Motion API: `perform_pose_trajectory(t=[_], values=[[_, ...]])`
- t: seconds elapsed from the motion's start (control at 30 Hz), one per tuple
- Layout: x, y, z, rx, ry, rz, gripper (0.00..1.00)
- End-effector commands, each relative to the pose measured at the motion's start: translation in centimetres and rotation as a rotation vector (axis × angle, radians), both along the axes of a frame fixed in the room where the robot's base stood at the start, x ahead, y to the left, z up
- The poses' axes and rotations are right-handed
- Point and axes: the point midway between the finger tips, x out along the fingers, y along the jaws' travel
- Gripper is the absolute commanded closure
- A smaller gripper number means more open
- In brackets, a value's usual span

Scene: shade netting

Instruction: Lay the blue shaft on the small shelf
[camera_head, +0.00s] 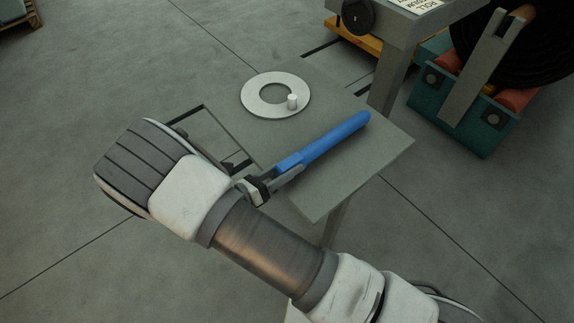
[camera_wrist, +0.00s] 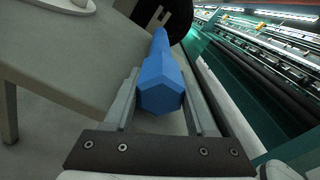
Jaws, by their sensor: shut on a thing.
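The blue shaft (camera_head: 335,136) is a long, straight bar with a rounded far end and a faceted near end. My gripper (camera_head: 287,170) is shut on its near end, and the shaft points up and right in the head view. The small shelf (camera_head: 350,178) is a flat grey plate behind the shaft in that view. In the wrist view, the shaft (camera_wrist: 161,80) runs away from between my fingers, with the shelf (camera_wrist: 75,65) to its left. The shaft appears held above the shelf's level; the exact gap cannot be told.
A grey machine frame (camera_head: 392,75) and a teal roller stand (camera_head: 470,120) with a dark reel are at the upper right. The shelf's near right part is bare.

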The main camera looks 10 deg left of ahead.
Motion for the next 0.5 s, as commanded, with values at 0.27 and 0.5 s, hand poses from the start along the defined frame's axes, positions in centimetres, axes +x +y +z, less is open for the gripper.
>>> perform_pose_trajectory(t=[0.27,0.5], values=[[0.08,-0.04,0.05,-0.003,-0.007,-0.001,1.0],[0.04,-0.03,-0.03,-0.002,-0.004,-0.001,0.1]])
